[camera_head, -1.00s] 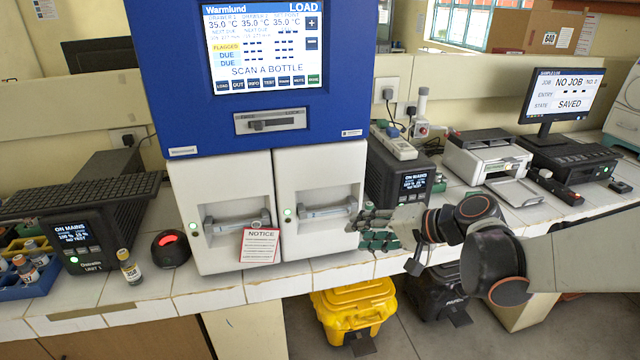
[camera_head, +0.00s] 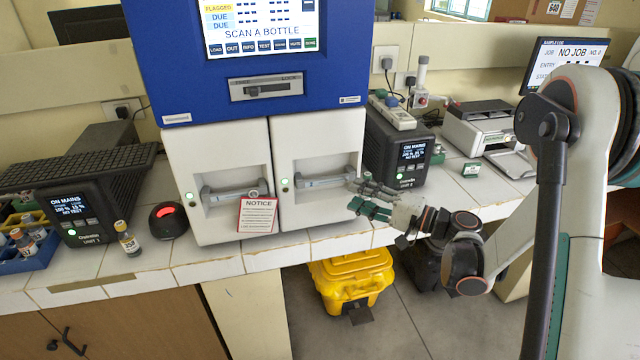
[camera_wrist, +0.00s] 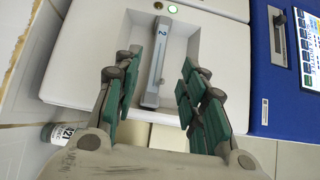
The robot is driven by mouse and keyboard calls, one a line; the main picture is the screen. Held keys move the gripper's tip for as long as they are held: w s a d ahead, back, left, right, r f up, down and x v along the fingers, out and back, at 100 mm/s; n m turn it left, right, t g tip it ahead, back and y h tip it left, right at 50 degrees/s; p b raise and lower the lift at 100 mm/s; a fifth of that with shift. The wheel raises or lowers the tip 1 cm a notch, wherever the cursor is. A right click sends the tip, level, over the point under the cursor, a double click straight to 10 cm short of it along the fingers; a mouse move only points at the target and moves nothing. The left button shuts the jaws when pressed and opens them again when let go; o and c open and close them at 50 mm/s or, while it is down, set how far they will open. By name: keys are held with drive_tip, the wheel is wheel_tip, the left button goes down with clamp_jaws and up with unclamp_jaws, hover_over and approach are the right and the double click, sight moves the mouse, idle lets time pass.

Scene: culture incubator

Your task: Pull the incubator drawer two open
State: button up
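The right-hand drawer, with a grey bar handle (camera_head: 326,181), is closed flush in the white incubator front. In the wrist view its handle (camera_wrist: 157,62) carries a "2" label and lies in a recess. My gripper (camera_head: 370,197) is at the right end of this handle. In the wrist view my gripper (camera_wrist: 172,50) is open, its teal-padded fingers on either side of the handle; I cannot tell whether they reach around it. Nothing is held.
The left drawer (camera_head: 215,150) is closed, with a notice card (camera_head: 257,215) on its front. A power unit (camera_head: 398,150) stands right of the incubator. A yellow bin (camera_head: 352,278) is on the floor below. A vial (camera_head: 127,240) stands at left; another labelled container (camera_wrist: 62,134) shows in the wrist view.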

sight(321, 183)
drive_tip(key=b+x, duration=0.2)
drive_tip(key=x, duration=1)
drive_tip(key=shift+c, duration=0.3)
clamp_jaws()
